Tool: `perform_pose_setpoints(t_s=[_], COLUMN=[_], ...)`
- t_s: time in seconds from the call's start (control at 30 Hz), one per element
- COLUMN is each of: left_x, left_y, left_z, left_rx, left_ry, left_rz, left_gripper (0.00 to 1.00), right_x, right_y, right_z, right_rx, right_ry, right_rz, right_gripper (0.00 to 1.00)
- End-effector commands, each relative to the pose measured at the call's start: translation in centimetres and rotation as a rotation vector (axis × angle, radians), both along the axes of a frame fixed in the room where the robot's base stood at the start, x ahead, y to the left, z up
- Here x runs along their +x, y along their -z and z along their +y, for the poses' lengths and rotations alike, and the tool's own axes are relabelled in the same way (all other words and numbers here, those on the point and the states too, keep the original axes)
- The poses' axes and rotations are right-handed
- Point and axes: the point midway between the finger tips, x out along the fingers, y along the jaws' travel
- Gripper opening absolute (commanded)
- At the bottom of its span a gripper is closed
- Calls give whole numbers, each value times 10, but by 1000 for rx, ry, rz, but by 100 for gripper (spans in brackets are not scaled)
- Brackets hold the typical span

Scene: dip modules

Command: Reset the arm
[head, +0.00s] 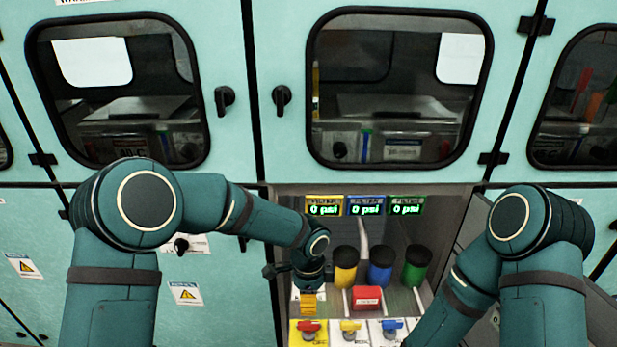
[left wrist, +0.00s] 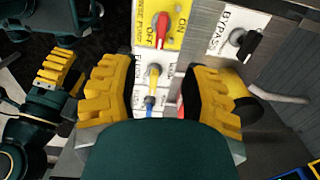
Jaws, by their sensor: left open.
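My left gripper (head: 308,302) is in front of the open bay in the head view, just above the red switch (head: 308,328). In the left wrist view my left gripper (left wrist: 160,98) has its yellow fingers spread wide, with nothing held. Between and beyond them are the panel's red switch (left wrist: 165,22), yellow switch (left wrist: 154,72) and a partly hidden blue one. My right arm (head: 520,255) reaches down at the right, its gripper outside the head view. My right gripper (left wrist: 62,75) shows at the left of the left wrist view; its finger gap is unclear.
The bay holds yellow (head: 346,266), blue (head: 380,266) and green canisters (head: 416,266) with black tops and a red box (head: 366,298). The displays above (head: 366,206) read 0 psi. A black bypass switch (left wrist: 245,42) is on the side panel. Cabinet doors (head: 400,90) surround the bay.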

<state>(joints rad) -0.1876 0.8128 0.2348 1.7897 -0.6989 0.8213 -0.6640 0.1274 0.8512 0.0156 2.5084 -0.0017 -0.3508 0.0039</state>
Motion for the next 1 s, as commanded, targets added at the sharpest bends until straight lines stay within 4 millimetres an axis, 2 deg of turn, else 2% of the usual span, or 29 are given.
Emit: perform_pose_setpoints(t_s=[0.17, 0.3, 0.5, 0.6, 0.73, 0.83, 1.0], left_x=[-27, -70, -127, -149, -168, -175, -177], left_y=[33, 75, 116, 128, 135, 138, 138], left_z=[7, 19, 49, 69, 89, 98, 101], left_rx=[-94, -231, -350, -366, -366, -363, -364], left_ry=[-169, -512, -1112, -1370, -1596, -1681, -1709], left_rz=[65, 158, 238, 239, 219, 204, 198], left_gripper=[46, 46, 46, 46, 46, 46, 46], right_x=[0, 0, 0, 0, 0, 0, 0], right_y=[0, 0, 0, 0, 0, 0, 0], right_z=[0, 0, 0, 0, 0, 0, 0], right_rx=[0, 0, 0, 0, 0, 0, 0], right_ry=[0, 0, 0, 0, 0, 0, 0], right_rz=[0, 0, 0, 0, 0, 0, 0], right_gripper=[47, 47, 47, 47, 47, 47, 47])
